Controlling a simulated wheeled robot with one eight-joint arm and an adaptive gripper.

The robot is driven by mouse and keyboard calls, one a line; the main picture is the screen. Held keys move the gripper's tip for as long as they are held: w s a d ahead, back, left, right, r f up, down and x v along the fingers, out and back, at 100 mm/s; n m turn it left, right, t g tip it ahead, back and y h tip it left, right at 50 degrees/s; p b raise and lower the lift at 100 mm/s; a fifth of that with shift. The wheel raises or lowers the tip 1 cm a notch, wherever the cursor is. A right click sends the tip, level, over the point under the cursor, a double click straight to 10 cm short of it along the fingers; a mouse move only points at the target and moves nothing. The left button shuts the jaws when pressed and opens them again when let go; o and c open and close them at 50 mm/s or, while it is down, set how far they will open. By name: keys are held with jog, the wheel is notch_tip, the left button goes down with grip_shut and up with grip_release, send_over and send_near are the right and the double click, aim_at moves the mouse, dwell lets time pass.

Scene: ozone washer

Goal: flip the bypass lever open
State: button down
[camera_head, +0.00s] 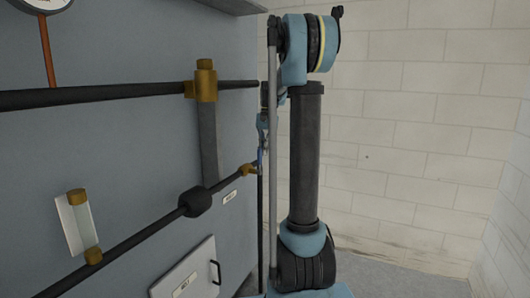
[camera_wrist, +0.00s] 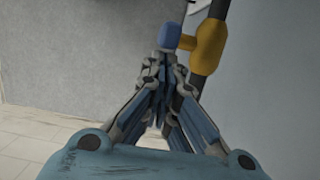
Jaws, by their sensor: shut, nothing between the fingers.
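The bypass lever appears as a small blue handle (camera_wrist: 170,36) on a brass valve (camera_wrist: 208,46) in the wrist view. In the head view the brass valve (camera_head: 248,169) sits on the lower black pipe, with the blue handle (camera_head: 260,158) at its right side, small and partly hidden. My gripper (camera_wrist: 163,62) is shut and empty, its fingertips just below the blue handle in the wrist view. I cannot tell whether they touch it. In the head view my gripper (camera_head: 264,138) is by the cabinet's right edge, just above the valve.
The blue-grey cabinet panel (camera_head: 120,150) fills the left side. It carries an upper black pipe (camera_head: 130,92), a lower pipe (camera_head: 130,241), a grey vertical strip (camera_head: 209,145) and a sight tube (camera_head: 79,225). A pale brick wall (camera_head: 420,130) stands to the right.

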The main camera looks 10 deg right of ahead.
jog(key=shift+s, duration=0.1)
jog(key=shift+s+a+r, duration=0.15)
